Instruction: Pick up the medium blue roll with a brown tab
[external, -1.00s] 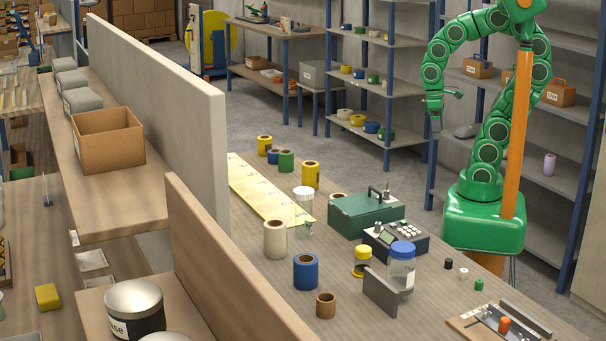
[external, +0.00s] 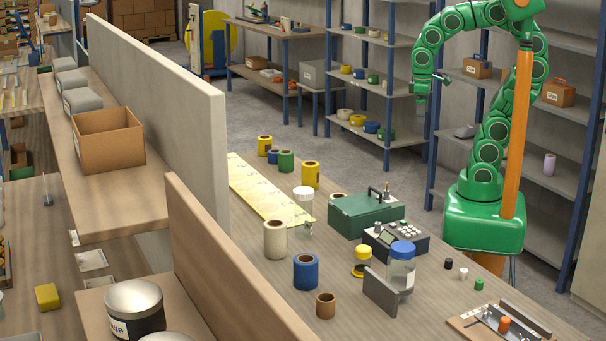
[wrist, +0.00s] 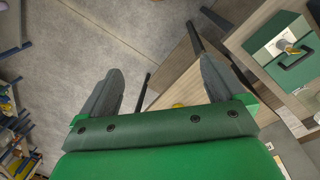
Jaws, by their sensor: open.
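A blue roll (external: 306,272) with a brown core stands upright on the near part of the workbench. A smaller-looking blue roll (external: 273,156) stands at the far end, partly hidden by a green roll. I cannot make out a brown tab on either. My gripper (external: 425,92) is raised beyond the bench's right side, in front of the shelves and well away from both rolls. In the wrist view my gripper (wrist: 160,70) has its fingers wide apart with nothing between them. No blue roll can be made out there.
A green box (external: 366,214), a keypad device (external: 396,240), a blue-lidded jar (external: 401,268) and a grey upright plate (external: 380,293) stand to the right.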

